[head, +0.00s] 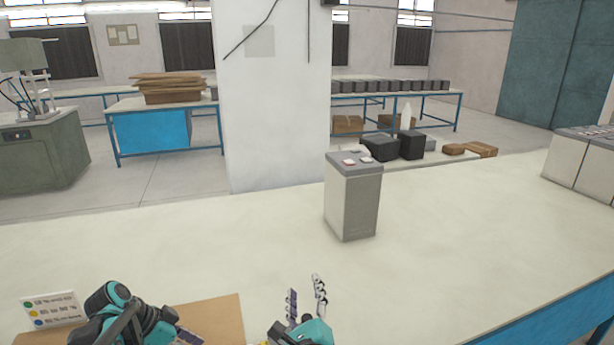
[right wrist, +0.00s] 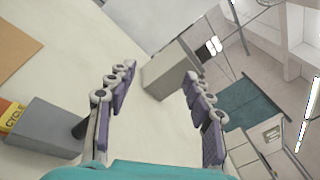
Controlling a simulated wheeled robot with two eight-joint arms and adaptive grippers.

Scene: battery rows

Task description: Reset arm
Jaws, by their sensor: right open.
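My right gripper (head: 306,290) is at the bottom middle of the head view, over the near part of the table (head: 440,235). Its fingers are spread with nothing between them, as the right wrist view (right wrist: 160,76) also shows. A grey battery block (head: 352,208) with a darker top and small pale and reddish terminal caps stands upright beyond it, apart from the fingers. The block shows past the fingertips in the right wrist view (right wrist: 168,74). My left arm is at the lower left of the head view; its gripper (head: 186,337) is mostly cut off by the bottom edge.
Joined grey blocks (head: 585,165) stand at the right. A grey box (right wrist: 45,126) shows in the right wrist view. The table between is clear.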

